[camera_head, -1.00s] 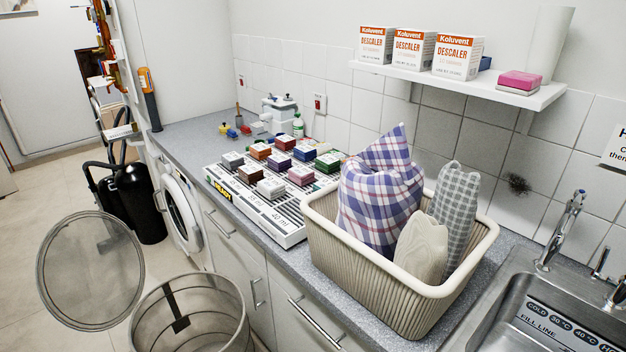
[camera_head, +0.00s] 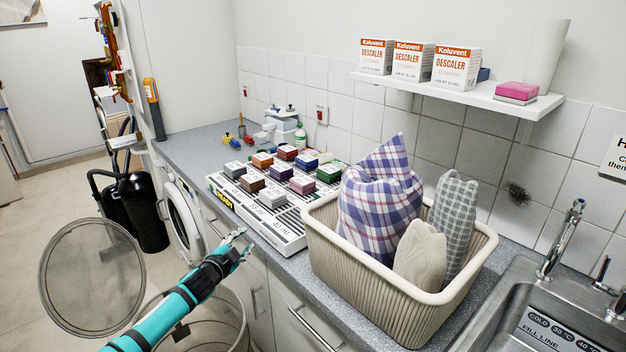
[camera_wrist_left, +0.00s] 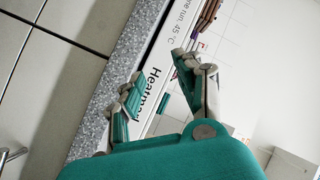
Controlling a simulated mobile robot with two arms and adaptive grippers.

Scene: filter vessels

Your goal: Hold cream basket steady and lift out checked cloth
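The cream basket (camera_head: 362,288) stands on the grey counter beside the sink. Several bundled cloths stick up out of it: a large blue, red and white checked cloth (camera_head: 377,205), a grey checked cloth (camera_head: 453,222) and a plain cream cloth (camera_head: 420,254). My left gripper (camera_head: 240,240) is over the counter's front edge, left of the basket and apart from it. In the left wrist view its fingers (camera_wrist_left: 158,88) are spread with nothing between them, near the white tray's edge. My right gripper is not in view.
A white tray (camera_head: 284,232) with several coloured blocks lies left of the basket. The steel sink (camera_head: 500,318) and tap (camera_head: 560,238) are at right. A shelf (camera_head: 450,92) with boxes hangs above. A round mesh lid (camera_head: 93,280) and bin (camera_head: 235,318) stand below the counter.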

